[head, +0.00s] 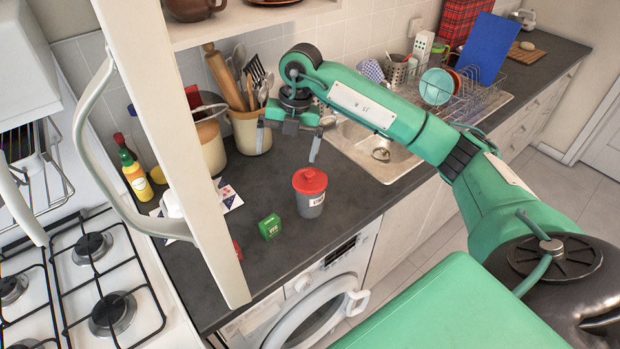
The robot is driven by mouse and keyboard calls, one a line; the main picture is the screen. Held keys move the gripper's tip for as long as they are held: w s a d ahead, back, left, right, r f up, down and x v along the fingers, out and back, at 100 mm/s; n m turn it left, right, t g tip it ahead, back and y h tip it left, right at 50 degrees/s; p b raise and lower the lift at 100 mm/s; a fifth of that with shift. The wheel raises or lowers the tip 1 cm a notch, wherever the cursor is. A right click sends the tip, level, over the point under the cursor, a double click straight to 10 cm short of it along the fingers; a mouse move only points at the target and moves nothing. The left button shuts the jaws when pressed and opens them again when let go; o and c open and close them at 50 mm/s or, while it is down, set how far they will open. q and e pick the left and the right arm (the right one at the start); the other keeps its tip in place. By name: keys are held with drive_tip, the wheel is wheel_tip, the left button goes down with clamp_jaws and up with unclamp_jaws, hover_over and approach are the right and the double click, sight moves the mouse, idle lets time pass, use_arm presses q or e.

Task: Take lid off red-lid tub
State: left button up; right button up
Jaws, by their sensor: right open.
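The red-lid tub (311,204) stands upright on the dark counter above the washer. It is a grey tub with a white label, and its red lid (309,181) is on top. My right gripper (287,148) is above and behind the tub, near the utensil crock. Its fingers are spread wide apart with nothing between them, and it does not touch the lid. My left gripper is not in view.
An open cabinet door (170,140) hangs over the counter's left part. The utensil crock (248,130) is behind, the sink (372,152) to the right, and the gas hob (85,270) to the left.

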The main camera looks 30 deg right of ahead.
drive_tip(key=d+r+m+h, duration=0.1)
drive_tip(key=d+r+h, duration=0.1)
drive_tip(key=d, duration=0.3)
drive_tip(key=p, duration=0.3)
hover_over(310, 172)
drive_tip(key=f, duration=0.8)
drive_tip(key=shift+s+a+f, duration=0.15)
drive_tip(key=shift+a, duration=0.2)
drive_tip(key=f+p, duration=0.3)
drive_tip(key=f, duration=0.1)
drive_tip(key=shift+d, duration=0.35)
drive_tip(key=shift+f+p, duration=0.3)
drive_tip(key=shift+f, duration=0.4)
drive_tip(key=c, duration=0.7)
